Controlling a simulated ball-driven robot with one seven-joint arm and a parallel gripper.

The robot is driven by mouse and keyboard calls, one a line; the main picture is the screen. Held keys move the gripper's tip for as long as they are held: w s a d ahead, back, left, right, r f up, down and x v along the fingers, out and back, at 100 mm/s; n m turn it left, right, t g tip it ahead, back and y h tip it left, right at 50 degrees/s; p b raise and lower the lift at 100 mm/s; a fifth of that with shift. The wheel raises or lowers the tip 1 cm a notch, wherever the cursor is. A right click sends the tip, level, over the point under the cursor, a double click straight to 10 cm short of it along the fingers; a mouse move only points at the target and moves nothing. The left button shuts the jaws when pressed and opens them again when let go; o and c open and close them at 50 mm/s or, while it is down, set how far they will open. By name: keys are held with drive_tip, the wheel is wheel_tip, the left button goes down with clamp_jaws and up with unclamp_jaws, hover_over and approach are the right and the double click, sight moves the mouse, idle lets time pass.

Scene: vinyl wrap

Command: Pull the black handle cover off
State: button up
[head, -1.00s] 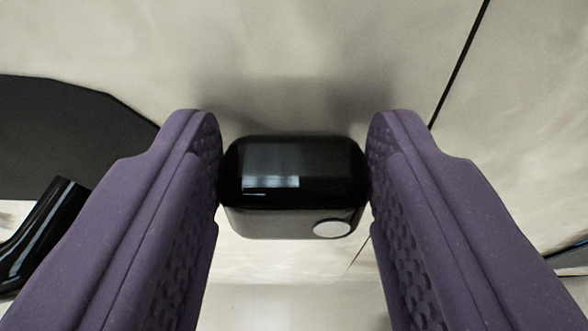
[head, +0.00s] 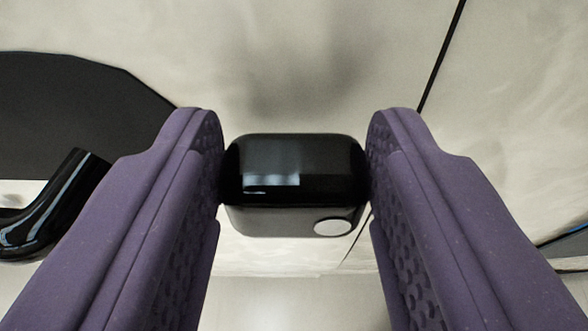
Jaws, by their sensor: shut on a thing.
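The black handle cover (head: 293,168) is a glossy, rounded black block in the middle of the head view. Its lower face is greyer and has a round, light disc at the right. My gripper (head: 295,165) has two purple, textured fingers, one on each side of the cover. They are shut on it and touch its left and right ends. A soft shadow lies on the pale panel (head: 310,50) behind the cover. The back of the cover is hidden, so I cannot tell how far it stands from the panel.
A glossy black curved part (head: 45,205) sticks out at the left, beside the left finger. A large dark area (head: 70,110) lies behind it. A thin dark seam (head: 442,55) crosses the panel at the upper right. Pale floor shows below.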

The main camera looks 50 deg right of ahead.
drive_tip(key=shift+s+a, duration=0.1)
drive_tip(key=s+a+r+p, duration=0.1)
drive_tip(key=s+a+p, duration=0.2)
drive_tip(key=s+a, duration=0.1)
drive_tip(key=shift+a+p, duration=0.35)
drive_tip(key=shift+a, duration=0.4)
idle(0.6)
